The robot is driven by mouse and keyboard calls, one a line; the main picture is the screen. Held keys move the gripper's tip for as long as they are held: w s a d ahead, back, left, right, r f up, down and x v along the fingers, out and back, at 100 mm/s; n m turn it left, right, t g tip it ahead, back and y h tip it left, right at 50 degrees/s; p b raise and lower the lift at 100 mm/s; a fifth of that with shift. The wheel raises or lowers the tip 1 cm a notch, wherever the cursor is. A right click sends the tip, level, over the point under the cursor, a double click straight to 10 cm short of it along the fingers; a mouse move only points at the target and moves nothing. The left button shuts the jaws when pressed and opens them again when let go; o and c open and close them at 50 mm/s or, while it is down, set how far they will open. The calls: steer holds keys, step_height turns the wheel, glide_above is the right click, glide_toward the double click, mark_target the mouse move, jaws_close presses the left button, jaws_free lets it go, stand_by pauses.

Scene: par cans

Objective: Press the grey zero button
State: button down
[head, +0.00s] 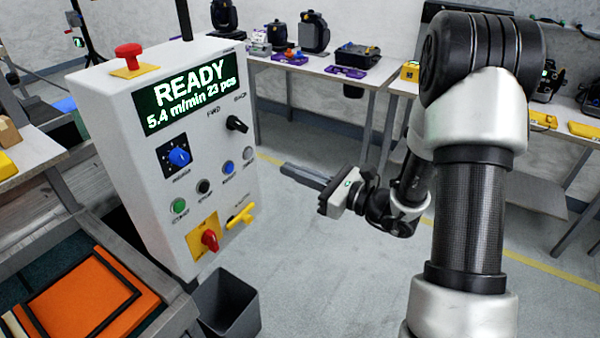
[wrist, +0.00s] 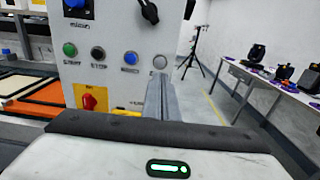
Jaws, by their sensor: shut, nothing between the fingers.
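The grey zero button (head: 248,153) is the rightmost in a row of small buttons on the white control box, close to its right edge. In the wrist view the grey button (wrist: 160,62) shows just above the tips of my fingers. My gripper (head: 285,169) is shut and empty, its fingers pointing left at the box. In the head view the fingertips stand apart from the panel, to its right. In the wrist view the closed fingers (wrist: 160,78) line up below the button and hide none of its face that I can make out.
A blue button (head: 228,167), black button (head: 203,186) and green button (head: 179,205) sit left of the grey one. A black knob (head: 236,124) is above, and a yellow handle (head: 241,216) and red switch (head: 210,240) below. A grey bin (head: 228,306) stands under the box.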

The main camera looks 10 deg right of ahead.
mark_target(250, 154)
steer(key=x, duration=0.9)
steer(key=shift+w+a, duration=0.15)
steer(key=shift+a, duration=0.05)
steer(key=shift+w, duration=0.1)
steer(key=shift+a, duration=0.1)
